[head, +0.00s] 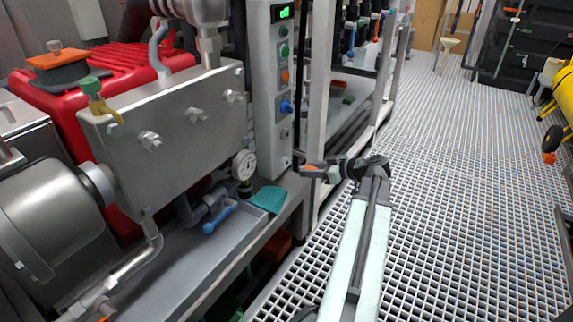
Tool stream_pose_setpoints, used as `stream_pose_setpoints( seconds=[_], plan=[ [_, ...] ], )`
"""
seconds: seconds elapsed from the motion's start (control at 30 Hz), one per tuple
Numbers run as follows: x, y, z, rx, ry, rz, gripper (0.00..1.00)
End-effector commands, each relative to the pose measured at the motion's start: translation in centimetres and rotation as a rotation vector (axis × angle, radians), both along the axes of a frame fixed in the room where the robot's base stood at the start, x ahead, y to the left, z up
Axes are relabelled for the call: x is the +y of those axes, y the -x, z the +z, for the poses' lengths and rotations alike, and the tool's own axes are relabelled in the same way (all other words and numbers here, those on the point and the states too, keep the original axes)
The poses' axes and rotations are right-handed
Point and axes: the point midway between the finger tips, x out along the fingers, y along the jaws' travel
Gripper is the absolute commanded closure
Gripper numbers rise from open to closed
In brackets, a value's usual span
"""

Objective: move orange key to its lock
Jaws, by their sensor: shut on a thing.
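My gripper (314,171) is at the end of my arm, in the middle of the head view, pointing left. It is shut on a small orange piece, which looks like the orange key (311,167); its shape is mostly hidden by the fingers. The gripper is in front of the rack post, to the right of and below the grey control panel (262,75). The panel has a column of round fittings, one of them orange (285,76); I cannot tell for certain that it is the lock. The key is apart from this fitting.
A pressure gauge (244,165), a teal scoop (268,199) and a blue-handled valve (220,215) are left of the gripper. A steel block (170,125) and red housing (120,65) fill the left. The grating floor (455,180) on the right is mostly clear.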

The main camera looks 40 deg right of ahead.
Motion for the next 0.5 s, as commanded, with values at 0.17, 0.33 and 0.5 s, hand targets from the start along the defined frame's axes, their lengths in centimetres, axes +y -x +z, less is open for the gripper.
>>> stream_pose_setpoints(
  seconds=[0.17,0.33,0.5],
  plan=[
    [0.0,0.0,0.3,0.0,0.0,0.0,1.0],
    [0.0,0.0,3.6,0.0,0.0,0.0,1.0],
    [0.0,0.0,10.0,0.0,0.0,0.0,1.0]
  ],
)
